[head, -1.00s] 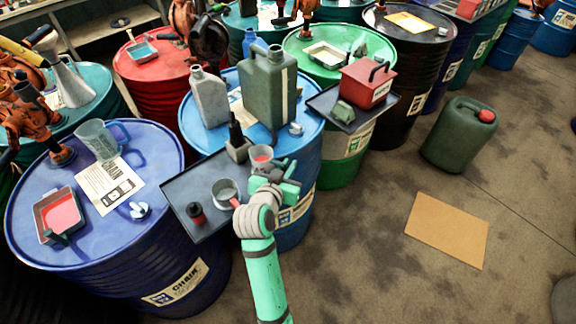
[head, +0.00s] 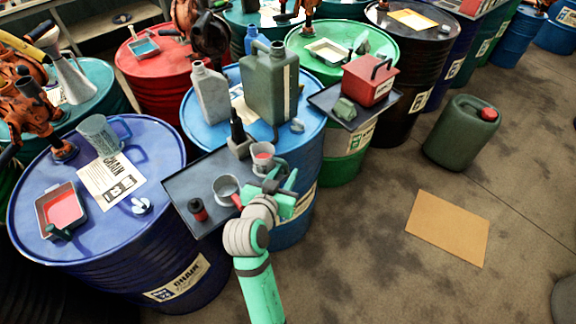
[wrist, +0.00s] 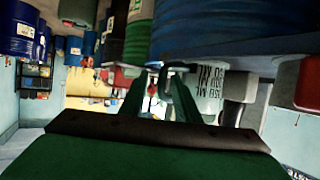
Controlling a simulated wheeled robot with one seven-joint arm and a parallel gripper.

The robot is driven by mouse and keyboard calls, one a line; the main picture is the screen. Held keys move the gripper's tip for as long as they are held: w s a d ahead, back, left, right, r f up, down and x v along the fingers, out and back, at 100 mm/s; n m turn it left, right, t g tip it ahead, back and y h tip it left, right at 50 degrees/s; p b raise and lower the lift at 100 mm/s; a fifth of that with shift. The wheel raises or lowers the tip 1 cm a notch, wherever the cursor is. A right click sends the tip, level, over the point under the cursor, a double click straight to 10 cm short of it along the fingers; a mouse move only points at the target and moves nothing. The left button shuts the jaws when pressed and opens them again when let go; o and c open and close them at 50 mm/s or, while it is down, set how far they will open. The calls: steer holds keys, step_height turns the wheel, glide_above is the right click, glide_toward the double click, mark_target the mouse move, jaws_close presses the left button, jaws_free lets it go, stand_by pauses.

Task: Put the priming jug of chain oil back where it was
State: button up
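A small translucent jug (head: 262,150) with pink-red oil inside stands upright at the right end of the dark tray (head: 180,190), beside the blue drum. Its handle faces right, toward my gripper. My gripper (head: 281,180) is just in front of and to the right of it, with its fingers apart and seemingly empty. In the wrist view, the jug (wrist: 238,86) shows upside down with printed ML marks. Its handle lies just beyond the fingertips (wrist: 164,76); any contact is hard to tell.
A grey cup (head: 226,187) and a red-and-black bottle (head: 197,209) share the tray, with a dark spouted can (head: 238,140). A green canister (head: 270,85) and grey bottle (head: 210,95) stand on the blue drum. A clear jug (head: 98,136) stands on the dark blue drum.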

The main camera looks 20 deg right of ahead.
steer(key=v, duration=0.5)
steer(key=shift+s, duration=0.1)
steer(key=shift+s, duration=0.1)
stand_by(0.4)
